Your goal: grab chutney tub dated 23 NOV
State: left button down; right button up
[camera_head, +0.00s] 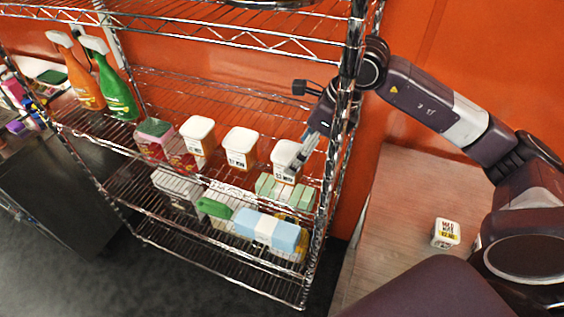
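Three white-lidded tubs with orange contents stand in a row on the middle wire shelf: a left tub (197,138), a middle tub (240,149) and a right tub (286,160). Each has a white label with dark print on its front, too small to read surely, so I cannot tell which is dated 23 NOV. My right gripper (309,148) reaches in past the rack's right post and is beside the right tub's upper right side. Whether it touches the tub, and how far its fingers are apart, I cannot tell. My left gripper is not in view.
An orange spray bottle (79,75) and a green one (115,85) stand at the shelf's left. Red-and-green packs (153,140) sit left of the tubs. Green blocks (285,190) and a blue-white pack (270,232) are lower. A small labelled container (446,233) is on the wooden counter (395,210).

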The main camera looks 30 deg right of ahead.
jog(key=shift+p+x, duration=0.3)
jog(key=shift+x, duration=0.55)
jog(key=shift+a+f+p, duration=0.2)
jog(key=shift+f+p, duration=0.1)
jog(key=shift+f, duration=0.05)
jog(key=p+x, duration=0.1)
jog(key=x, duration=0.1)
jog(key=w+p+x, duration=0.1)
jog(key=x, duration=0.1)
jog(key=shift+d+f, duration=0.15)
jog(key=shift+d, duration=0.05)
jog(key=shift+f, duration=0.25)
jog(key=c, duration=1.4)
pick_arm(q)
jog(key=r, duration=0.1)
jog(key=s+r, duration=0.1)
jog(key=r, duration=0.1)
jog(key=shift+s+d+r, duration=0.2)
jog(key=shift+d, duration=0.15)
pick_arm(e)
jog(key=shift+w, duration=0.1)
jog(key=shift+c, duration=0.3)
jog(key=shift+r, duration=0.1)
